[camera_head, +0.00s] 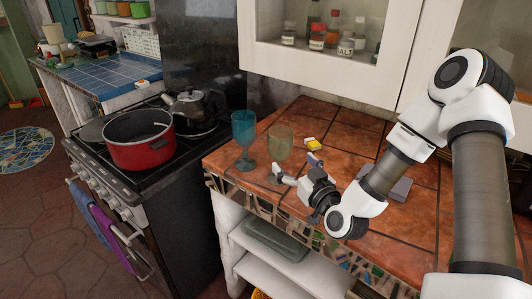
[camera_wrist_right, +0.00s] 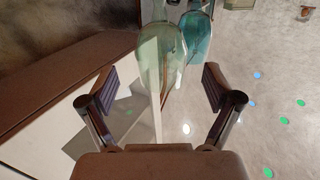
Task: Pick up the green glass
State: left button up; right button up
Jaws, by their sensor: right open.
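The green glass (camera_head: 280,142), a pale, see-through goblet, stands upright near the front left of the tiled counter. My right gripper (camera_head: 295,165) is open and empty, low and just to the right of the green glass's lower part. In the right wrist view the green glass (camera_wrist_right: 162,52) is ahead of the spread fingers (camera_wrist_right: 159,84), roughly centred between them. I cannot tell whether they touch it. My left gripper is not in view.
A blue goblet (camera_head: 244,134) stands close left of the green glass, and behind it in the wrist view (camera_wrist_right: 198,38). A red pot (camera_head: 138,150) sits on the stove. A white wall cabinet (camera_head: 310,76) hangs above the counter.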

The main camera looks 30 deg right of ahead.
aim_at(285, 150)
jog(key=shift+w+d+r, duration=0.25)
jog(key=shift+w, duration=0.35)
jog(key=shift+w+a+r+p, duration=0.3)
jog(key=shift+w+r+p, duration=0.25)
jog(key=shift+r, duration=0.3)
jog(key=w, duration=0.1)
jog(key=w+f, duration=0.1)
jog(key=w, duration=0.1)
jog(key=w+d, duration=0.1)
jog(key=shift+w+f+p, duration=0.15)
jog(key=shift+w+p, duration=0.15)
jog(key=shift+s+a+r, duration=0.15)
jog(key=shift+s+r, duration=0.05)
jog(key=shift+s, duration=0.05)
jog(key=shift+s+r, duration=0.1)
jog(key=shift+s, duration=0.05)
jog(key=c, duration=0.5)
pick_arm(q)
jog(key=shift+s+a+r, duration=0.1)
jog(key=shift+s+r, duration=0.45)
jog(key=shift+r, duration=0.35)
pick_arm(e)
jog(key=c, duration=0.8)
